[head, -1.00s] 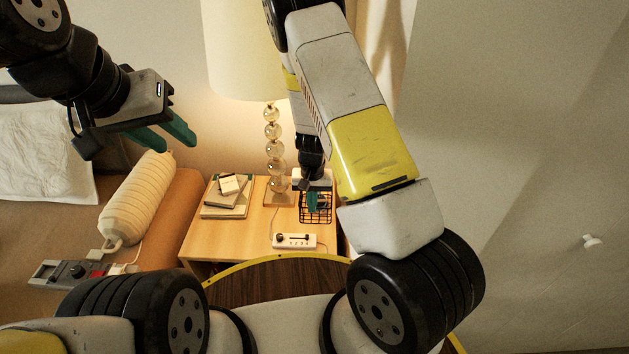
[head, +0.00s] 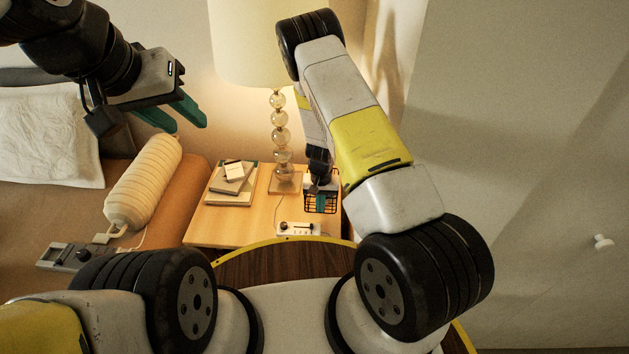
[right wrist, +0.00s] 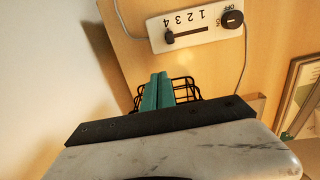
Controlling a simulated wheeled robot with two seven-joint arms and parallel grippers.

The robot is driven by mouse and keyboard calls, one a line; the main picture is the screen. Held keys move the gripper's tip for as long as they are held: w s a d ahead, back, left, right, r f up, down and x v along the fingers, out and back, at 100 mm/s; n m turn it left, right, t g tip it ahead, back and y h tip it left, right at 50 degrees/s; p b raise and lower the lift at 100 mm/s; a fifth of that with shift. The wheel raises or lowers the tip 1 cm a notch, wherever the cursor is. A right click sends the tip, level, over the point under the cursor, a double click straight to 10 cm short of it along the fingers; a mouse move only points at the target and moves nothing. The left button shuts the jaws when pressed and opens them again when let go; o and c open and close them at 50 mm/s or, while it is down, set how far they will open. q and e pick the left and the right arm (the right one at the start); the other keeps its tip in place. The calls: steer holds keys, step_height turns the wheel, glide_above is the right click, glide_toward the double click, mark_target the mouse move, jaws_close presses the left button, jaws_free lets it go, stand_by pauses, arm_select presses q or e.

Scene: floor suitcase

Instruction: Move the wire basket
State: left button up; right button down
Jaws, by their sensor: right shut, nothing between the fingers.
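The black wire basket (head: 332,206) stands at the right side of the wooden nightstand. It also shows in the right wrist view (right wrist: 186,88), partly hidden behind my fingers. My right gripper (head: 320,204) is over the basket in the head view. Its two teal fingers (right wrist: 157,82) are pressed together with nothing between them. I cannot tell whether they touch the wires or reach inside the basket. My left gripper (head: 176,116) is raised at the upper left, far from the basket, with its teal fingers apart and empty.
The nightstand (head: 238,220) also holds a lamp with a glass-ball stem (head: 281,140), stacked books (head: 232,185) and a white switch box (head: 298,229) with a cord, close to the basket. A bed with a cream bolster (head: 143,182) is on the left. A wall is on the right.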

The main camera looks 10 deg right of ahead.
steer(key=shift+w+d, duration=0.1)
steer(key=shift+w, duration=0.5)
steer(key=w, duration=0.2)
steer(key=w+d, duration=0.1)
steer(key=w, duration=0.4)
steer(key=shift+w+d, duration=0.15)
steer(key=shift+d, duration=0.1)
